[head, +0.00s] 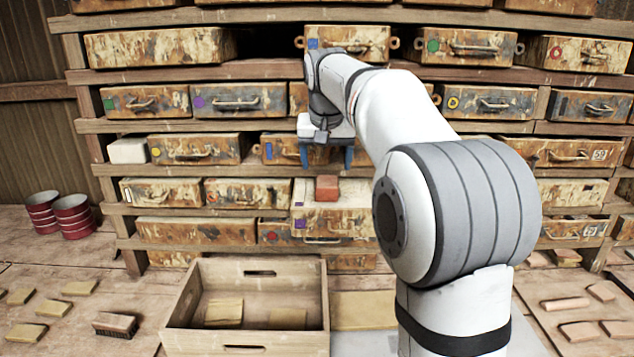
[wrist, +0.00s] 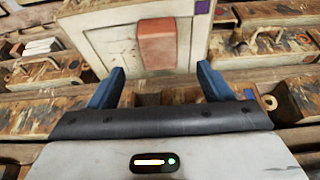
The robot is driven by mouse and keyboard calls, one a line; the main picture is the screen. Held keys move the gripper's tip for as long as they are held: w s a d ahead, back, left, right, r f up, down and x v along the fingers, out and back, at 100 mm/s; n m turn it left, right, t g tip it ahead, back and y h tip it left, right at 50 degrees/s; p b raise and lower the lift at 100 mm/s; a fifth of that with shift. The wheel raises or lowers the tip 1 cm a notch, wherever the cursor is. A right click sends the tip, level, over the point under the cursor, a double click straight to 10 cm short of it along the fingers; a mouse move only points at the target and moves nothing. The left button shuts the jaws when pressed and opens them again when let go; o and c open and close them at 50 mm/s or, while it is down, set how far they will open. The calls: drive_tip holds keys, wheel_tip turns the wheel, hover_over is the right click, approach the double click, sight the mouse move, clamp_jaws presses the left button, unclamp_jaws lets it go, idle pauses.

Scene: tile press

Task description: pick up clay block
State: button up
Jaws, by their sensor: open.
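A reddish-brown block, which looks like the clay block (head: 327,188), lies on top of a pale, worn case (head: 345,192) that juts out of the rack. In the wrist view the block (wrist: 156,42) lies on the case's pale top (wrist: 108,42), beyond the fingers and between their lines. My gripper (head: 326,164) points down above the block in the head view, its two blue fingers spread. The wrist view shows my gripper (wrist: 160,68) open with nothing between the fingers. My arm hides part of the rack to the right.
A rack of worn cases (head: 241,100) fills the back, its shelf edges close around my gripper. An open wooden crate (head: 245,340) with tan pieces inside stands in front. Red tins (head: 73,215) stand at left. Loose tan pieces (head: 80,288) and a dark-sided block (head: 116,324) lie at left.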

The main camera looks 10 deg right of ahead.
sight(327, 180)
drive_tip(key=shift+w, duration=0.35)
drive_tip(key=shift+w+f, duration=0.15)
drive_tip(key=shift+f, duration=0.1)
drive_tip(key=p+x, duration=0.1)
drive_tip(key=x, duration=0.5)
drive_tip(key=shift+d+f, duration=0.15)
drive_tip(key=shift+f, duration=0.2)
drive_tip(key=shift+c, duration=0.5)
drive_tip(key=c, duration=1.1)
drive_tip(key=shift+r, duration=0.15)
